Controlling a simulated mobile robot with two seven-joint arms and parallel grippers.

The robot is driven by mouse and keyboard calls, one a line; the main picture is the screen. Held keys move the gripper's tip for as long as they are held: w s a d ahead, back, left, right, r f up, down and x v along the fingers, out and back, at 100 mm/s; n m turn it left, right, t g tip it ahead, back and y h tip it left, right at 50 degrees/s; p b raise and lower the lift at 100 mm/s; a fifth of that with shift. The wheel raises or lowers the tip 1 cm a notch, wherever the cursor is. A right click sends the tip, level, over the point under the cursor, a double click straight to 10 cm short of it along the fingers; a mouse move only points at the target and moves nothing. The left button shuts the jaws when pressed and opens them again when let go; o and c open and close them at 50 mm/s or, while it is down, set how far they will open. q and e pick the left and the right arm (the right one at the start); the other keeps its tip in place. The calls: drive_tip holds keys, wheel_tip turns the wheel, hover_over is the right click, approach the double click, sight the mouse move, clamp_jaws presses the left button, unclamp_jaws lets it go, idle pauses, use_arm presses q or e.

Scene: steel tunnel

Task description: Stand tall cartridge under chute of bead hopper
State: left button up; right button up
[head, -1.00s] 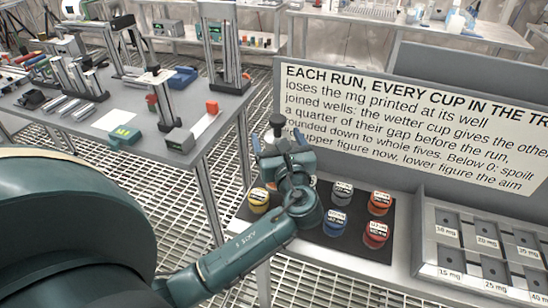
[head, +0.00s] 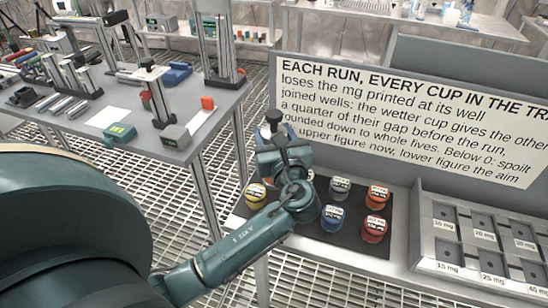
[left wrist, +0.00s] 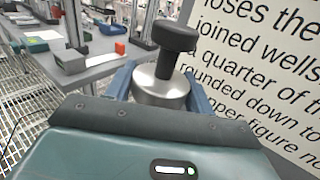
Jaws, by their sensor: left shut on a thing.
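My left gripper (head: 275,137) is shut on a steel cylinder with a black knob on top. In the left wrist view the steel body (left wrist: 161,88) sits between the blue fingers, with the black knob (left wrist: 175,36) above it. It is held nearly upright, above the dark mat and in front of the sign. The head view shows mainly its knob (head: 274,116). I cannot make out a tall cartridge or a bead hopper with a chute for certain in these views. My right gripper is not in view.
Several lidded cups, including a blue one (head: 332,217), stand on a dark mat (head: 350,240). A tray with labelled wells (head: 425,250) is at right. A lettered sign (head: 400,125) stands behind. The left bench (head: 165,148) holds column stands, metal cylinders (head: 70,105) and a green device (head: 119,134).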

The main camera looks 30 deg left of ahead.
use_arm(q)
drive_tip(key=c, duration=0.6)
clamp_jaws()
drive_tip(key=shift+r, duration=0.15)
